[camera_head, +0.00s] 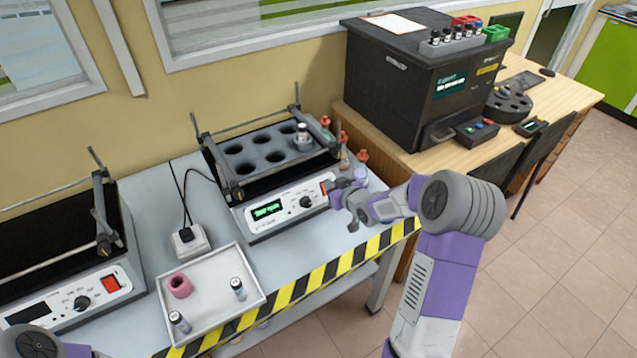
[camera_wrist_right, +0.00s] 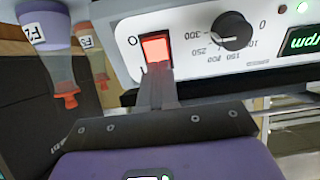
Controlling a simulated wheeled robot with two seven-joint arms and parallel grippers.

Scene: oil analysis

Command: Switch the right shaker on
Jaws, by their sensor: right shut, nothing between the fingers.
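The right shaker (camera_head: 265,218) stands on the grey table, and its display (camera_head: 267,210) is lit green. The display also shows green in the right wrist view (camera_wrist_right: 303,40). Its red rocker switch (camera_wrist_right: 156,48) glows beside the speed knob (camera_wrist_right: 231,31). My right gripper (camera_head: 335,190) is at the right end of the shaker's front panel. In the right wrist view its shut, empty fingers (camera_wrist_right: 157,78) are at the O-I switch's edge by the I mark, seemingly touching it. Only part of my left arm shows at the lower left; its gripper is out of view.
The left shaker (camera_head: 70,308) has a dark display. A white tray (camera_head: 212,318) with a pink ring and small vials lies between the shakers. Orange-capped bottles (camera_head: 361,160) stand close to the right shaker's right side. A black analyser (camera_head: 400,95) stands behind.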

